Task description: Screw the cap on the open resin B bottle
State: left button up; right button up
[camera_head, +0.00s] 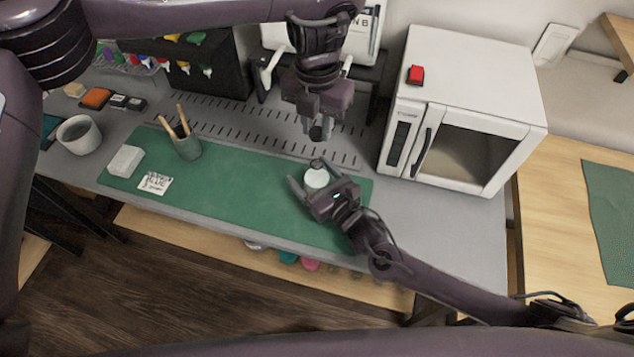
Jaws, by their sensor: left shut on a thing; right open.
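A small white round thing (316,178), seen from above, stands on the green mat (225,196); it looks like the resin B bottle, but I can read no label on it. My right gripper (307,175) is open with its fingers around it; whether they touch it I cannot tell. My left gripper (318,125) points down above and behind it, shut on a small dark piece (320,133), probably the cap. The piece is apart from the white thing. A white container (366,28) at the back, partly hidden by my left arm, shows the letters "N B".
A white oven (465,105) with a red block (416,75) on top stands right. A pen cup (187,147), a white block (126,160) and a label card (155,183) lie on the mat's left, a mug (79,134) beyond. The mat's middle is clear.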

jog(key=c, duration=1.4)
pick_arm(q)
send_over(317, 160)
jog(key=shift+w+f, duration=0.1)
jog(key=shift+f, duration=2.4)
pick_arm(e)
jog(key=shift+c, duration=0.3)
pick_arm(q)
jog(key=shift+f, duration=0.15)
jog(key=shift+f, duration=0.75)
jog(key=shift+f, duration=0.6)
